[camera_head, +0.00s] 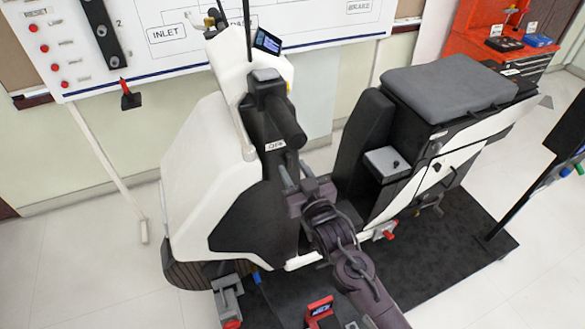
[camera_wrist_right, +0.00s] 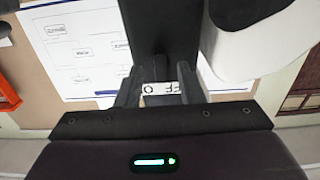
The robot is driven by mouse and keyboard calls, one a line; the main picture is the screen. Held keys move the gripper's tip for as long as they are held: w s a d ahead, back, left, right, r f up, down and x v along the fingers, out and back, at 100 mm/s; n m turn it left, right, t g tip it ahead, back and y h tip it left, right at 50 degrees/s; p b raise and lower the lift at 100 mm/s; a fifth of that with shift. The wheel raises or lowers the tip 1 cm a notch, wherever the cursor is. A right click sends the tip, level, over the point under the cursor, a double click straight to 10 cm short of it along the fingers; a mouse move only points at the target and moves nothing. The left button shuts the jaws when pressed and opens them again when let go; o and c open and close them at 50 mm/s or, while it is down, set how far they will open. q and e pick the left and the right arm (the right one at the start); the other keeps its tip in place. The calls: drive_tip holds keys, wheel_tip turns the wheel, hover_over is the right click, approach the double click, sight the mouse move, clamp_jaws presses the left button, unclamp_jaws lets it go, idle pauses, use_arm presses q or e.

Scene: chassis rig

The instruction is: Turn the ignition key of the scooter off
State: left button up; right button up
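The scooter (camera_head: 205,175) stands upright on a dark mat, its white front panel to the left and grey seat to the right. A white OFF label (camera_head: 275,145) is on its dark steering column, below the handlebar. My right gripper (camera_head: 294,172) is just below that label, pointing at the column. In the right wrist view the label (camera_wrist_right: 162,88) shows upside down between the two fingers. The fingers (camera_wrist_right: 160,80) stand apart, open. My left gripper is not in view.
A black handlebar grip (camera_head: 288,125) juts out above my right gripper. A small grey box (camera_head: 387,163) sits right of it, before the seat. A whiteboard (camera_head: 170,60) with diagrams is behind. A red tool cabinet (camera_head: 480,45) stands back right. Pale floor is free at left.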

drive_tip(key=b+v, duration=0.1)
drive_tip(key=v, duration=0.5)
drive_tip(key=shift+s, duration=0.15)
drive_tip(key=s+d+f+g+h, duration=0.2)
drive_tip(key=s+d+f+g, duration=0.15)
drive_tip(key=f, duration=0.85)
drive_tip(key=s+d+f+m+g+h, duration=0.1)
drive_tip(key=s+d+f+g, duration=0.2)
drive_tip(key=f, duration=1)
drive_tip(key=s+d+f+g+h, duration=0.15)
drive_tip(key=s+d+f, duration=0.25)
drive_tip(key=f, duration=0.8)
drive_tip(key=s+d+f+g, duration=0.2)
drive_tip(key=s+f, duration=0.4)
drive_tip(key=s, duration=0.4)
drive_tip(key=s+d+f+g+h, duration=0.1)
drive_tip(key=s+d+f+g, duration=0.2)
drive_tip(key=s+f, duration=0.3)
drive_tip(key=s+d+f+m+g+h, duration=0.1)
drive_tip(key=s+d+f, duration=0.3)
drive_tip(key=s, duration=1.1)
wheel_tip(320, 180, down, 3)
drive_tip(key=shift+s+d+f+g, duration=0.1)
drive_tip(key=shift+s+d+g, duration=0.2)
drive_tip(key=shift+g, duration=0.5)
drive_tip(key=shift+a, duration=0.1)
